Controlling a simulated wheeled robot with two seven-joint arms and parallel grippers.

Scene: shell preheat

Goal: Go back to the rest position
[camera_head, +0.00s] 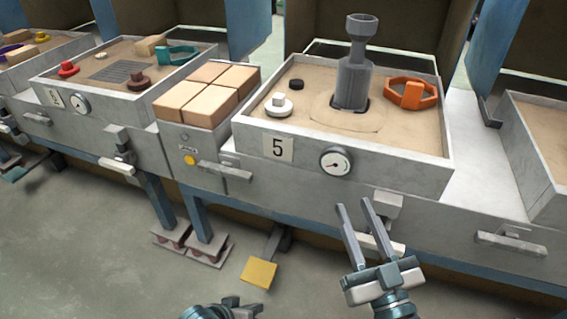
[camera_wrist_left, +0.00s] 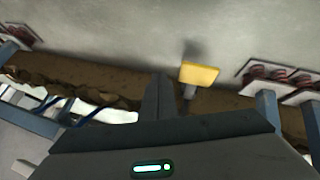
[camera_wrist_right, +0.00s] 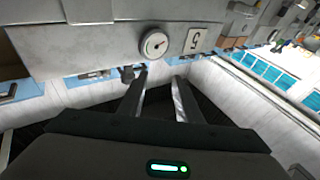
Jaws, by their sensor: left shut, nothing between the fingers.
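My left gripper (camera_head: 226,306) is at the bottom edge of the head view, mostly cut off, over the floor left of my right arm. In the left wrist view its fingers (camera_wrist_left: 160,96) are together, with nothing between them. My right gripper (camera_head: 354,203) is in front of the station marked 5, its fingers pointing up toward the drawer handle below the dial. In the right wrist view its two fingers (camera_wrist_right: 161,80) stand apart with nothing between them. I cannot tell whether it touches the station front.
The station 5 sand tray (camera_head: 400,160) holds a grey stepped cylinder (camera_head: 353,75), an orange ring (camera_head: 410,94) and a white knob (camera_head: 278,104). Tan blocks (camera_head: 207,95) lie left of it. A yellow pedal (camera_head: 260,272) sticks out low over the floor. Open floor (camera_head: 90,260) lies at left.

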